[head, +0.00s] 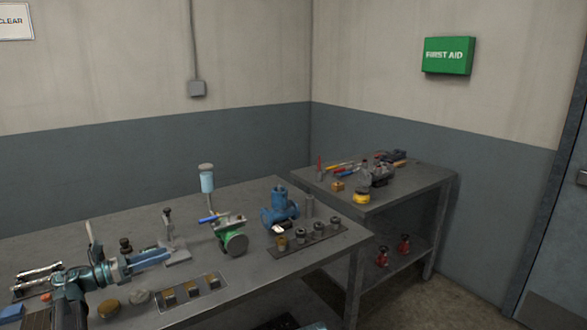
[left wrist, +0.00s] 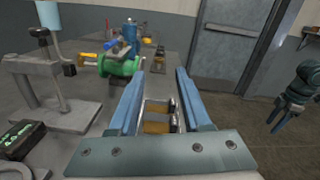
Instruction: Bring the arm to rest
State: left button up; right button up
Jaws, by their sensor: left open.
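My left gripper (head: 150,258) reaches in from the left over the grey workbench (head: 290,262). In the left wrist view its two blue fingers (left wrist: 160,98) are spread apart with nothing held between them. A small tray (head: 212,299) with several metal and brass parts lies in front of it on the bench. In the left wrist view this tray shows beyond and between the fingers. My right gripper (left wrist: 285,115) shows at the right edge of the left wrist view, away from the bench; its opening is too small to judge. It is not in the head view.
A grey press stand (head: 176,252), a green part (head: 234,240) and a blue valve body (head: 280,208) stand on the bench. Another tray (head: 330,232) holds several fittings. A second table (head: 420,180) with tools stands at the back right. Floor is clear before the door (head: 560,235).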

pick_arm(q)
jog(key=w+d+r+n+t+y+p, duration=0.2)
jog(key=w+d+r+n+t+y, duration=0.3)
jog(key=n, duration=0.5)
jog(key=w+d+r+n+t+y+p, duration=0.2)
jog(key=w+r+n+t+y, duration=0.35)
jog(key=n, duration=0.45)
jog(key=s+d+f+n+g+y+p, duration=0.2)
jog(key=s+d+f+n+g+y, duration=0.25)
jog(key=f+n, duration=0.35)
jog(key=s+d+f+n+g+y+p, duration=0.2)
jog(key=s+d+f+n+g+y, duration=0.1)
jog(key=s+d+f+n+g, duration=0.35)
jog(key=s+d+f+n+g+p, duration=0.1)
jog(key=s+d+f+n+g, duration=0.1)
jog(key=s, duration=0.6)
jog(key=s+d+f+n+g+h, duration=0.1)
jog(key=s+d+f+n+g, duration=0.1)
jog(key=s+d+g, duration=0.3)
jog(key=s+d+f+n+g+h+p, duration=0.1)
jog(key=s+d, duration=0.5)
jog(key=s, duration=0.6)
notch_tip(320, 180, down, 3)
jog(key=shift+d+r+n+g+p, duration=0.1)
jog(key=shift+d+n+g+p, duration=0.3)
jog(key=shift+g, duration=0.75)
jog(key=shift+a, duration=0.1)
